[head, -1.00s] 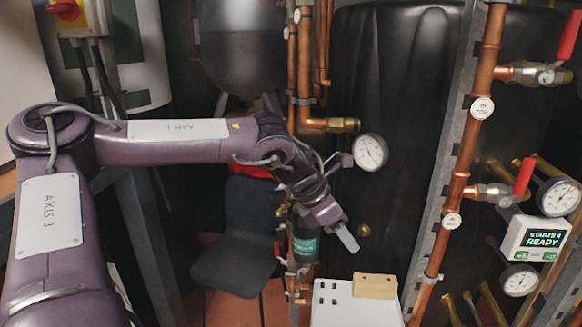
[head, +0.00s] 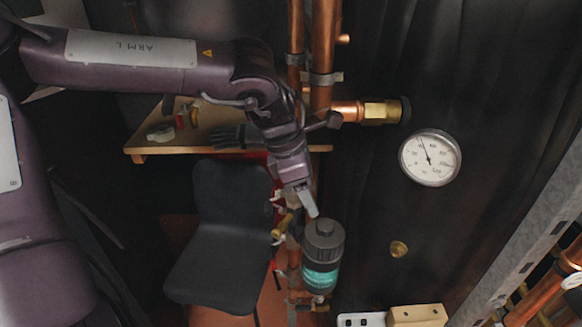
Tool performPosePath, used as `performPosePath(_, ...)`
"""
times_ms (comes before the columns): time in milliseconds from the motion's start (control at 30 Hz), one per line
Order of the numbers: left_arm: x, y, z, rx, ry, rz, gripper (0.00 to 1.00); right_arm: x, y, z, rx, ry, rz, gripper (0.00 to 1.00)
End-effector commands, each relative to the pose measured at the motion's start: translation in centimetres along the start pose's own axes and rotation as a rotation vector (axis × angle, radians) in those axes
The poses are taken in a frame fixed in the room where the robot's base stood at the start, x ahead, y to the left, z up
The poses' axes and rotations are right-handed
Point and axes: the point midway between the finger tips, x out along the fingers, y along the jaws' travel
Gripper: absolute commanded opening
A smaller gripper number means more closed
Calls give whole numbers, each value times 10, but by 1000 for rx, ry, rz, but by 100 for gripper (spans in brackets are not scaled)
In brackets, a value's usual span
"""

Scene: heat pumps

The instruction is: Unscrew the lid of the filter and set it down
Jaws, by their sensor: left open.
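The filter (head: 321,275) is a dark cylinder with a teal label, upright on the copper pipework at lower centre. Its black ribbed lid (head: 323,233) is on top, with a small raised knob. My left gripper (head: 307,203) is just above and left of the lid, pointing down and slightly right. It is open with nothing seen in it; one pale finger shows clearly, close to the lid's upper left edge. I cannot tell whether it touches the lid. My right gripper is not in view.
Copper pipes (head: 325,50) rise behind the gripper. A round gauge (head: 430,158) is at the right. A black chair (head: 226,235) stands left of the filter, before a wooden bench (head: 172,150) with tools.

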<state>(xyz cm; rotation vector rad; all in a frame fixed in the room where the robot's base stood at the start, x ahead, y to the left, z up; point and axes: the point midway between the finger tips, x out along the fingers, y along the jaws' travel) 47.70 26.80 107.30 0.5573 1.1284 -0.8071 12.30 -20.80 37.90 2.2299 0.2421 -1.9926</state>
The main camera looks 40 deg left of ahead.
Motion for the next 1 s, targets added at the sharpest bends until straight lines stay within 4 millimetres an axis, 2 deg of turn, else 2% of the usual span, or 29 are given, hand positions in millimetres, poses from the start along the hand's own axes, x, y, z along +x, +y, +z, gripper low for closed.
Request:
performPosePath(133,7,0,-1,1,1,-1,55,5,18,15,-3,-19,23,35)
performPosePath(367,38,0,-2,1,2,-1,55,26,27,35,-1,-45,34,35)
performPosePath(533,64,0,-3,0,2,0,55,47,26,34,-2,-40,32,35)
performPosePath(700,82,0,-2,1,2,1,55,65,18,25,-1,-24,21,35)
performPosePath(833,88,0,-1,0,0,1,55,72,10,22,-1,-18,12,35)
performPosePath(1000,90,0,0,1,0,1,55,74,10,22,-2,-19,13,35)
